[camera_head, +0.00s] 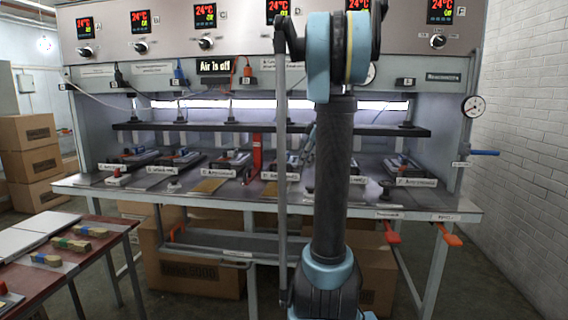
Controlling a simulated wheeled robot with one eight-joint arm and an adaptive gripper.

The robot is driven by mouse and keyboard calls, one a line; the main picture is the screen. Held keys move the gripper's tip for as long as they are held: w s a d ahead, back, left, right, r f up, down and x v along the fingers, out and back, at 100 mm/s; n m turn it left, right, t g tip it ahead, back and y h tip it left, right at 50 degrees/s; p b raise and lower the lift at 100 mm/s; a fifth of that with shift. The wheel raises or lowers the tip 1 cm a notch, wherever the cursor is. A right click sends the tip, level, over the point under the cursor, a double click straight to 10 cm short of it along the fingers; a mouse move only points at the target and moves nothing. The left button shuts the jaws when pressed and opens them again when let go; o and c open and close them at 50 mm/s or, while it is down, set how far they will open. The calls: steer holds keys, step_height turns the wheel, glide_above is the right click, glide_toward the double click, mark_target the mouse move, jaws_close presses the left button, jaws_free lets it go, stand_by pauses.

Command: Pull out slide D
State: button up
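The press has a row of slides along its bench. The fourth from the left, which I take to be slide D, has a white label plate (285,176) at its front and lies in the middle of the row, under the fourth temperature display. My arm and a thin grey upright bar cover parts of it. My gripper (308,145) seems to show as a small dark shape just left of my arm's dark link, above or behind this slide. It is too small and too covered to tell its finger state or any contact.
Other slides, such as the leftmost (130,160) and the rightmost (410,171), sit on the press bench. A red upright part (257,155) stands left of the fourth slide. Orange handles (447,240) hang below at right. A side table (70,262) with wooden pieces stands at left.

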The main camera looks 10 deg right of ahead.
mark_target(284, 164)
steer(key=w+a, duration=0.6)
steer(key=shift+w+a, duration=0.1)
steer(key=shift+a, duration=0.2)
steer(key=shift+x, duration=0.95)
steer(key=shift+w+a+f, duration=0.2)
steer(key=shift+a+f, duration=0.05)
steer(key=shift+f, duration=0.3)
steer(key=shift+c, duration=0.3)
jaws_close()
